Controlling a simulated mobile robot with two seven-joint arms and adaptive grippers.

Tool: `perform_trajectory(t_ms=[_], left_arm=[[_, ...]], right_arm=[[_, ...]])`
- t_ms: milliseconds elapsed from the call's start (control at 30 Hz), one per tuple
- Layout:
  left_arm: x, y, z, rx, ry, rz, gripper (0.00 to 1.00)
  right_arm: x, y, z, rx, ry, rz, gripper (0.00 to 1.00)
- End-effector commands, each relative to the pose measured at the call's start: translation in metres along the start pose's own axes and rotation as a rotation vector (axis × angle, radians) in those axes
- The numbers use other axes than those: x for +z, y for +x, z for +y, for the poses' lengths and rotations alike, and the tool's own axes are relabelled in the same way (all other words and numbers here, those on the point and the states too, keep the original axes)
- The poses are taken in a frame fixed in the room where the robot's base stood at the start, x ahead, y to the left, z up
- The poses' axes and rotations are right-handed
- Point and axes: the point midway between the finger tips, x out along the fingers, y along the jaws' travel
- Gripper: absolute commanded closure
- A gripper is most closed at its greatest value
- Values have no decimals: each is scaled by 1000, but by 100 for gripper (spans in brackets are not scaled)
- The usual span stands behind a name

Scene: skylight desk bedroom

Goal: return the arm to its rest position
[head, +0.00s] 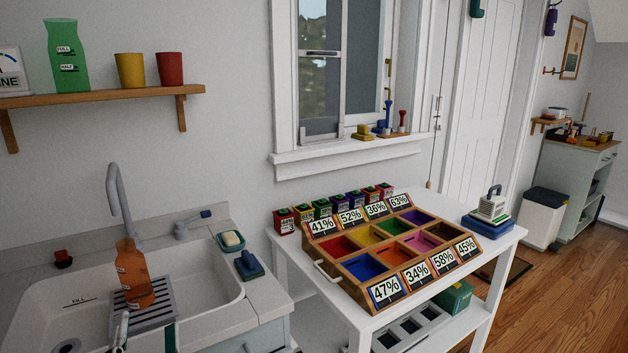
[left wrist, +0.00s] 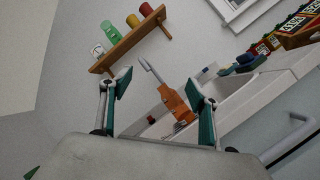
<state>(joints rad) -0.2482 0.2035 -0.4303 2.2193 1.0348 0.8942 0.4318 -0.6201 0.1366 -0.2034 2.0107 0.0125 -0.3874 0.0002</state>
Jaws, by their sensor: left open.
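My left gripper (head: 146,337) shows at the bottom edge of the head view, in front of the sink. Only its green-padded finger ends show there; the rest of the arm is out of frame. In the left wrist view, my left gripper (left wrist: 158,84) has its two fingers spread wide with nothing between them. An orange bottle (head: 135,273) stands in the sink beyond the gripper; it also shows past the fingers in the left wrist view (left wrist: 177,104), apart from them. My right gripper is in neither view.
The white sink (head: 212,322) has a tall faucet (head: 118,190). A wooden shelf (head: 100,97) hangs above. To the right, a white table (head: 505,238) holds a sorting tray with percentage labels (head: 322,277). Wooden floor (head: 540,290) is open at the far right.

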Motion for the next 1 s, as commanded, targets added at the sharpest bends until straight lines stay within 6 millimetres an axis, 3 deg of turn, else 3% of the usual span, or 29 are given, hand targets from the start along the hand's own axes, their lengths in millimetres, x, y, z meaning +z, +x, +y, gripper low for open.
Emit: perform_trajectory(t_ms=[100,233,367,500,600,733,833,1000], left_arm=[[25,-25,-31,-68,401,-195,39],[32,-71,-90,-182,863,-435,39],[7,-131,-153,-326,1277,-680,39],[-43,-197,-200,-480,1628,-924,39],[-80,-236,-217,-576,1811,-1073,39],[-117,-272,-225,-665,1962,-1211,39],[-132,-286,-227,-702,2020,-1270,39],[-138,-291,-227,-716,2041,-1293,39]], right_arm=[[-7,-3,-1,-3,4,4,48],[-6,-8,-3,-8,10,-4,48],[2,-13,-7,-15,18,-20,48],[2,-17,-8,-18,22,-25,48],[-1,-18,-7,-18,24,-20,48],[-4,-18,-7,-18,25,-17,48],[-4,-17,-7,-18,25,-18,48],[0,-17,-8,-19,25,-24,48]])
